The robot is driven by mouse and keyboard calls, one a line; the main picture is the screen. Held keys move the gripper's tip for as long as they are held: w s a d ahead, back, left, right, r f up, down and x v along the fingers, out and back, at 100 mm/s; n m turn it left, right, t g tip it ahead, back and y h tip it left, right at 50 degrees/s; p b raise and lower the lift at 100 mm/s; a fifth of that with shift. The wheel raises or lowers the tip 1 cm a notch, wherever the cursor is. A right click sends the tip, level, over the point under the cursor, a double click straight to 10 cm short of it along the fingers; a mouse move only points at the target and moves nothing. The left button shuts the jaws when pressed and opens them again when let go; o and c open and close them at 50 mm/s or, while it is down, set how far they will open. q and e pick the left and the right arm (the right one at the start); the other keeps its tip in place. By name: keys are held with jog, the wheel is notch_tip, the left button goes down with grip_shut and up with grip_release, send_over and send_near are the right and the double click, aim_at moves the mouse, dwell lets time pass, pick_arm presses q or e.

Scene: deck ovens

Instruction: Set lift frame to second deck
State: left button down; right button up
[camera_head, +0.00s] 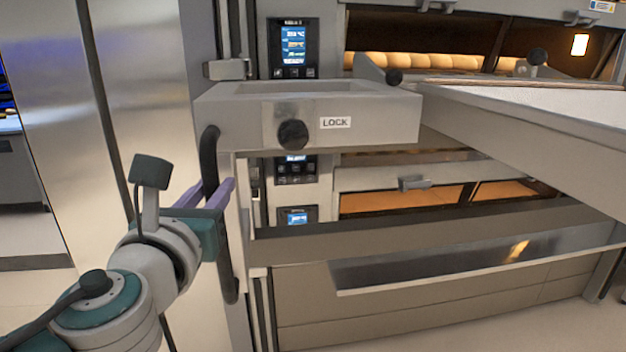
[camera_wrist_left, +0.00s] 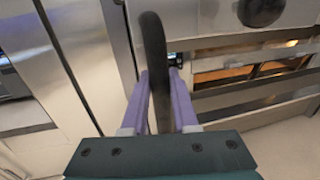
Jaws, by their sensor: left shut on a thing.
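The grey lift frame (camera_head: 225,120) stands in front of the deck ovens, with a box marked LOCK and a dark round knob (camera_head: 292,134) on its face. A black upright handle (camera_head: 209,160) runs down the left side of the frame. My left gripper (camera_head: 229,190) is shut on this handle, its purple fingers on either side of the bar. In the left wrist view the handle (camera_wrist_left: 153,60) passes between both fingers. The frame's loader bed (camera_head: 520,130) is level near the upper oven deck (camera_head: 430,62). My right gripper is not in view.
A lower oven deck (camera_head: 400,200) with a lit window lies below the loader bed. Control panels (camera_head: 293,46) are on the oven's left column. A steel shelf (camera_head: 480,258) sticks out lower down. A steel cabinet wall (camera_head: 140,60) stands at the left.

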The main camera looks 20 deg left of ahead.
pick_arm(q)
jog(key=c, duration=0.7)
grip_release()
jog(key=b+v, duration=0.1)
jog(key=v, duration=0.9)
jog(key=shift+r, duration=0.15)
